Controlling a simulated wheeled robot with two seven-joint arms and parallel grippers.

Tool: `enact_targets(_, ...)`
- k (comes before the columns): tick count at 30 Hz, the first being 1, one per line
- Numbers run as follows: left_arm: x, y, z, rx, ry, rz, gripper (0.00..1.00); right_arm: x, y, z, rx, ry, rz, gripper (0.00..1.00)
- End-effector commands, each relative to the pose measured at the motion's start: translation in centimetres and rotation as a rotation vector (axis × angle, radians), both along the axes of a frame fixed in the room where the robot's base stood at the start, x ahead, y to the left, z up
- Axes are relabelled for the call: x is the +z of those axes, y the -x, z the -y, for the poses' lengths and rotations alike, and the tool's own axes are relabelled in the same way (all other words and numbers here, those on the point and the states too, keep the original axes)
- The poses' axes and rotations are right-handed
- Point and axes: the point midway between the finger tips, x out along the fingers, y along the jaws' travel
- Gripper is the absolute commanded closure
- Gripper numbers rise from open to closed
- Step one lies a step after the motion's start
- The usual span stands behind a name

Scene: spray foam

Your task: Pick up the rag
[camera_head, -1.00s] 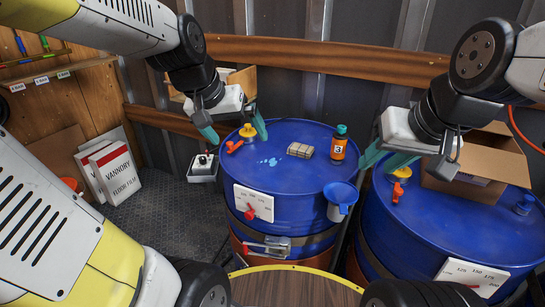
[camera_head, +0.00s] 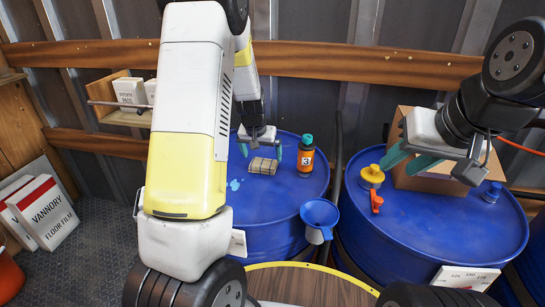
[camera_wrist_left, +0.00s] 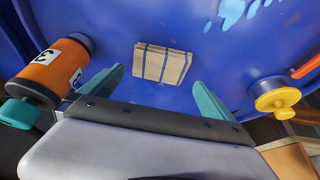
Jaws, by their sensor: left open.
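The rag (camera_head: 263,166) is a folded beige cloth with dark stripes, lying flat on top of the left blue drum (camera_head: 283,188). In the left wrist view the rag (camera_wrist_left: 162,63) lies beyond the fingertips, roughly between their lines. My left gripper (camera_head: 261,147) is open, its teal fingers above and around the rag's far side, not visibly touching it. The left wrist view shows the open fingers (camera_wrist_left: 153,80) with nothing between them. My right gripper (camera_head: 410,162) is over the right drum, beside the cardboard box, with its teal fingers apart and empty.
An orange bottle marked 3 (camera_head: 307,158) stands close right of the rag; it also shows in the left wrist view (camera_wrist_left: 56,72). A blue funnel (camera_head: 319,216) hangs at the drum's front. A cardboard box (camera_head: 425,178) and yellow cap (camera_head: 372,176) are on the right drum (camera_head: 440,223). Blue liquid spots lie left of the rag.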

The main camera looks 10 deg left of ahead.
Motion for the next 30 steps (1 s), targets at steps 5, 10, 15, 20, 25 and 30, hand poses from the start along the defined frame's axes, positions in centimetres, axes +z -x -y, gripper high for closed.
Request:
enact_targets(5, -2.7, -0.9, 0.0, 0.001, 0.0, -0.003, 0.0, 0.0, 0.0, 0.0, 0.0, 0.0, 0.0, 0.64)
enact_targets(10, -4.2, -1.6, 0.0, 0.001, 0.0, -0.001, 0.0, 0.0, 0.0, 0.0, 0.0, 0.0, 0.0, 0.64)
enact_targets(15, -4.2, -1.7, 0.1, 0.0, 0.0, 0.001, 0.0, 0.0, 0.0, 0.0, 0.0, 0.0, 0.0, 0.64)
enact_targets(20, -4.2, -1.6, 0.1, 0.0, 0.001, 0.0, 0.18, 0.0, 0.0, 0.0, 0.0, 0.0, 0.0, 0.64)
enact_targets(25, -4.2, -1.6, 0.1, 0.001, 0.001, 0.0, 0.49, 0.0, 0.0, 0.0, 0.0, 0.0, 0.0, 0.64)
enact_targets(30, -4.2, -1.6, 0.1, 0.001, 0.001, 0.0, 0.49, 0.0, 0.0, 0.0, 0.0, 0.0, 0.0, 0.64)
